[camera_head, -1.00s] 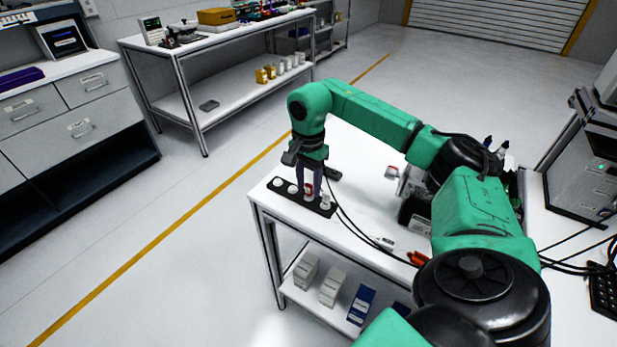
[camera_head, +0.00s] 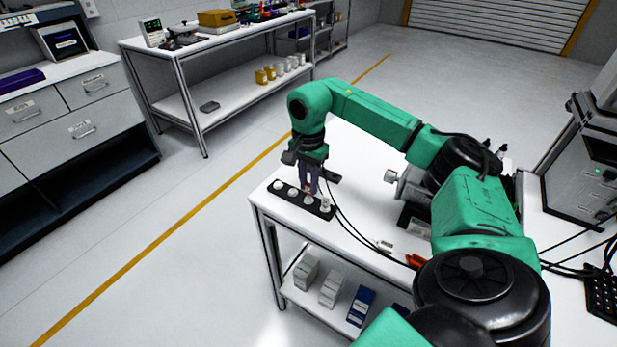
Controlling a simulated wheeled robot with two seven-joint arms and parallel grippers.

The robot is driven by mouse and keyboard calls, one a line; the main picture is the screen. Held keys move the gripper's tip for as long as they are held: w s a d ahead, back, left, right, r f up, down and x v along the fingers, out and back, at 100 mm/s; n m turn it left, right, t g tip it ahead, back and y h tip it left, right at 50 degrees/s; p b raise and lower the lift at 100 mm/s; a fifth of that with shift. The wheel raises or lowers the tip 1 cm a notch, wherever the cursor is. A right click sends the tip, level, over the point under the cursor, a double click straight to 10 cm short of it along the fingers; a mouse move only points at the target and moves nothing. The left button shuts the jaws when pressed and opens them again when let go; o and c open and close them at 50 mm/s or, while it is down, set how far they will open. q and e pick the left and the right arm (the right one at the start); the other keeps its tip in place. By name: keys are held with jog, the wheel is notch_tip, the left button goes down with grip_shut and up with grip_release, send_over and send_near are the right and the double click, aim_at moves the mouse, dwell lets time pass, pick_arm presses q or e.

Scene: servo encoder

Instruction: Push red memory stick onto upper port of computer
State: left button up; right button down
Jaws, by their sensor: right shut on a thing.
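My right gripper (camera_head: 309,190) points down at the left end of the white workbench (camera_head: 345,205). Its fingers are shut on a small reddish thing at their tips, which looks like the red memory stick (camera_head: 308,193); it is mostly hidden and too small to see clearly. The fingertips are just over a black strip holder (camera_head: 283,196) with several white round tops in a row. A grey computer case (camera_head: 580,170) with a green light stands at the right edge; I cannot make out its ports. My left gripper is not in view.
Black cables (camera_head: 350,225) run across the bench to the right of the holder. A small orange-red thing (camera_head: 415,261) lies near the front edge. A grey device (camera_head: 410,187) stands beside my arm. A black keyboard (camera_head: 603,298) is at the lower right.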

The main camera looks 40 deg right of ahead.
jog(key=shift+r+p, duration=1.65)
jog(key=shift+r, duration=0.55)
jog(key=shift+f, duration=0.1)
